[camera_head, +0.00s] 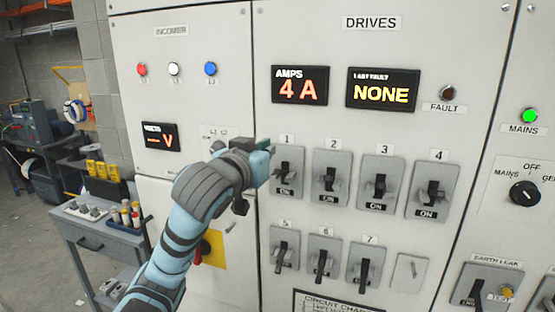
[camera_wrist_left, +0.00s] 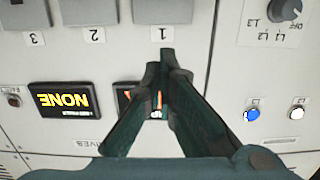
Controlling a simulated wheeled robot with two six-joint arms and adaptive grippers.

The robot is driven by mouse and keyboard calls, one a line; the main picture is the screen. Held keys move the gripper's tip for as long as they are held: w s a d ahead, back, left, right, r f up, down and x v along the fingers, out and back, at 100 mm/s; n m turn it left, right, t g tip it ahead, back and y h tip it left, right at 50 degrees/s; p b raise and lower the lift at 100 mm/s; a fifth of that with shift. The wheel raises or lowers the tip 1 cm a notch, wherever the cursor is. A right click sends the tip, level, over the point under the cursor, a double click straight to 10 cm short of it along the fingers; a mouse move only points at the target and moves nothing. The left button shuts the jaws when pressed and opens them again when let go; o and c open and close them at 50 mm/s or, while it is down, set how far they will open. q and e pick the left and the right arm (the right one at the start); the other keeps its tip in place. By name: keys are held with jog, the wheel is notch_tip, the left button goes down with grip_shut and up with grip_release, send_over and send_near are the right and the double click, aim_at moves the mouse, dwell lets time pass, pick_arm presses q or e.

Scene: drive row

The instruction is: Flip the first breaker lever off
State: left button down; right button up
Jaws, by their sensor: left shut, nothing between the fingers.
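Breaker 1 (camera_head: 287,181) is a grey plate with a dark lever, first in the upper row under the DRIVES panel's displays. My left gripper (camera_head: 266,147) is at the upper left edge of that plate, shut and empty, and hides part of it. I cannot tell whether it touches the plate. In the left wrist view, which is upside down, the shut fingers (camera_wrist_left: 165,62) point towards the label 1, and only an edge of the breaker 1 plate (camera_wrist_left: 162,11) shows at the top. The lever is out of that view. My right gripper is not in view.
Breakers 2 (camera_head: 331,177), 3 (camera_head: 379,181) and 4 (camera_head: 433,191) stand close to the right, with ON showing. A lower row begins with breaker 5 (camera_head: 284,250). The AMPS display (camera_head: 300,85) reads 4 A. A grey cart (camera_head: 100,236) stands at the left.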

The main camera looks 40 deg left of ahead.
pick_arm(q)
jog(key=p, duration=0.2)
send_over(279, 170)
jog(key=shift+w+a+f, duration=0.15)
jog(key=shift+w+f, duration=0.2)
jog(key=shift+w, duration=0.05)
jog(key=f, duration=0.2)
jog(key=shift+s+f, duration=0.4)
jog(key=shift+s+d+f, duration=0.25)
jog(key=shift+s+f, duration=0.25)
jog(key=shift+s, duration=0.05)
jog(key=shift+w+f, duration=0.15)
jog(key=shift+w, duration=0.05)
